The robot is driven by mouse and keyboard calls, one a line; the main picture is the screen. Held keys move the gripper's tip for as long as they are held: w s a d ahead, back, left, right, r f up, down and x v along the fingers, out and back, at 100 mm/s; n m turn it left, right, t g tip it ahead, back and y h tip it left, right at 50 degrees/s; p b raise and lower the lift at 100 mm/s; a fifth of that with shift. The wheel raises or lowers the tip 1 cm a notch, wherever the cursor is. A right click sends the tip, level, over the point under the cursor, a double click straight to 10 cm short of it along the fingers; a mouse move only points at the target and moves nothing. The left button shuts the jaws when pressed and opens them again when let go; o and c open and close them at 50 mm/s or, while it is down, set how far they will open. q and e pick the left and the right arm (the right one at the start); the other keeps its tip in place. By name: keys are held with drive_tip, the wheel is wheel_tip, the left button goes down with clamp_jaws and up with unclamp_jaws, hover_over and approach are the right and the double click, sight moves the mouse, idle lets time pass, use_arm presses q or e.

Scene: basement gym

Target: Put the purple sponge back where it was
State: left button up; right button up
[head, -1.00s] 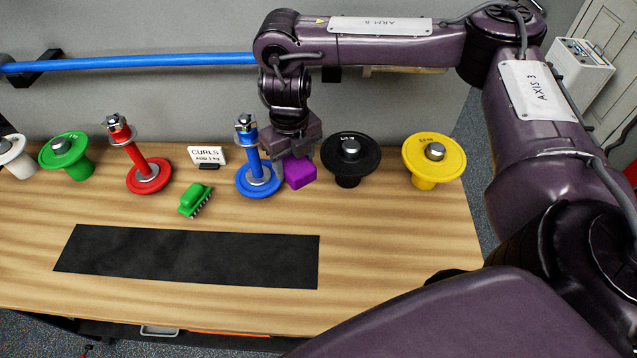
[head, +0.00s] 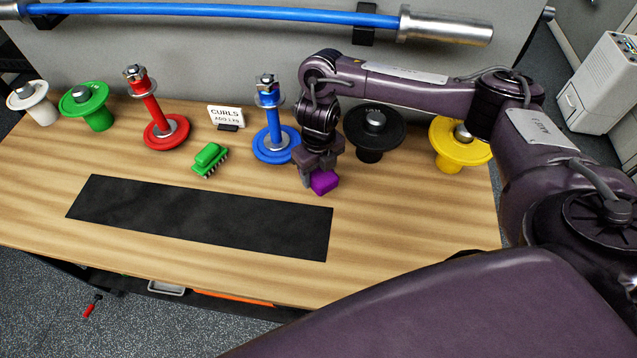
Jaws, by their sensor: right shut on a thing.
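The purple sponge (head: 324,182) is a small block in the head view, right of the blue stand and in front of the black weight. My right gripper (head: 320,172) is shut on it from above. The sponge is low over the wooden bench (head: 400,215) or at its surface; I cannot tell whether it touches. My left gripper is not in view.
A blue stand (head: 273,143) is close left of the gripper, a black weight (head: 371,135) behind right, a yellow one (head: 457,145) farther right. A green brush (head: 211,159) lies by the black mat (head: 200,215). A curls sign (head: 226,116) and red stand (head: 166,132) stand left.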

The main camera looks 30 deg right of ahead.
sight(319, 181)
wheel_tip(319, 181, down, 3)
drive_tip(key=shift+s+f+b, duration=0.1)
drive_tip(key=shift+f+b, duration=0.1)
drive_tip(key=shift+b, duration=0.4)
drive_tip(key=shift+f, duration=0.35)
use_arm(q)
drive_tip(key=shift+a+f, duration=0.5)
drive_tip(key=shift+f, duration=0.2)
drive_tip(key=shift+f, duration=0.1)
use_arm(e)
drive_tip(key=shift+f+b, duration=0.2)
drive_tip(key=shift+b, duration=0.1)
drive_tip(key=o, duration=1)
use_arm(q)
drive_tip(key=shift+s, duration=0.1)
use_arm(e)
drive_tip(key=shift+r, duration=0.15)
